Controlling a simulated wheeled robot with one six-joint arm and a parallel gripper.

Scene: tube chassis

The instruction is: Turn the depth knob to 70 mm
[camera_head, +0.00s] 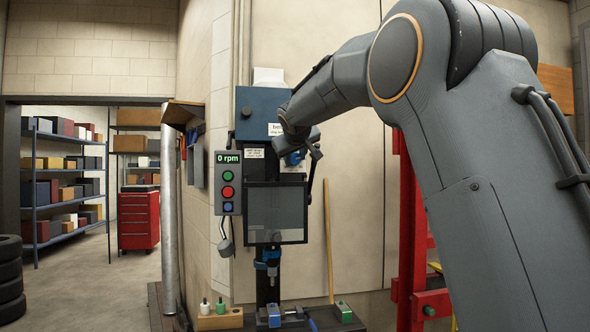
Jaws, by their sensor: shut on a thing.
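The drill press (261,103) stands against the wall, with a blue head and a dark clear guard (275,212) in front of its spindle. My arm reaches in from the right, and my gripper (294,148) is at the right side of the head. It is shut on the depth knob, of which a small blue part (292,159) seems to show. My wrist hides most of the knob and my fingertips. No depth scale or mark can be read. The display (228,157) reads 0 rpm. The chuck (272,270) hangs above the table.
Dark feed handles (314,160) stand close beside my wrist. A button panel (228,190) is on the left of the head. A vise (294,314) and a wooden block with small bottles (219,319) sit below. A red frame (411,240) stands right.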

